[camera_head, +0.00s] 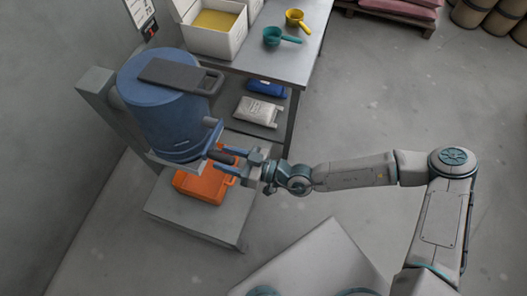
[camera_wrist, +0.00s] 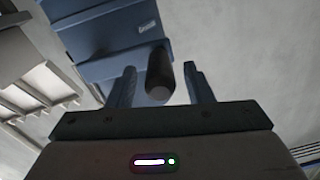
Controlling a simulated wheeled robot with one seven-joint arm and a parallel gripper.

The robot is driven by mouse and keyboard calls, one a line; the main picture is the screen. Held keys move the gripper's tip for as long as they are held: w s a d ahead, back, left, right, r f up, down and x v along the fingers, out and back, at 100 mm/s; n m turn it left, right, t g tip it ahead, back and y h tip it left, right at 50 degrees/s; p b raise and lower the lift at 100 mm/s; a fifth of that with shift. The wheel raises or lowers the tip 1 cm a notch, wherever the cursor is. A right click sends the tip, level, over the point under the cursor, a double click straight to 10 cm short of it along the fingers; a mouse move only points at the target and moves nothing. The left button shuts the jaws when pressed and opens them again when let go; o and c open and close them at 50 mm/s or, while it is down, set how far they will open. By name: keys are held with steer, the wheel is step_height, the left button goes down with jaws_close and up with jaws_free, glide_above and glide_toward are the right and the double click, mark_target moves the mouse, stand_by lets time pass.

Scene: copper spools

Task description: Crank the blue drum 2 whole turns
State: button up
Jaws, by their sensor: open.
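A dark crank handle (camera_head: 222,157) sticks out from the drum's lower right side. My gripper (camera_head: 223,164) is at the handle, its fingers open. In the wrist view the handle (camera_wrist: 160,78) stands between the two blue fingers, with a gap on each side. The crank arm behind the handle is mostly hidden.
An orange case (camera_head: 205,186) sits on a grey plinth (camera_head: 190,220) below the drum. A metal table (camera_head: 300,62) behind carries a white box (camera_head: 212,40) and two scoops, teal (camera_head: 273,37) and yellow (camera_head: 296,17). Bags lie on its lower shelf.

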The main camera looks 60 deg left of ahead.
steer(key=b+v, duration=0.8)
steer(key=v, duration=0.1)
steer(key=shift+w+f, duration=0.25)
steer(key=shift+f, duration=0.05)
steer(key=shift+d+b, duration=0.15)
steer(key=shift+b, duration=0.35)
steer(key=b, duration=0.3)
steer(key=shift+w+d, duration=0.2)
steer(key=shift+w, duration=0.1)
steer(key=d+b, duration=0.1)
steer(key=b, duration=0.3)
steer(key=shift+w+d+r+b, duration=0.25)
steer(key=shift+w+d+b, duration=0.05)
steer(key=shift+w+d, duration=0.1)
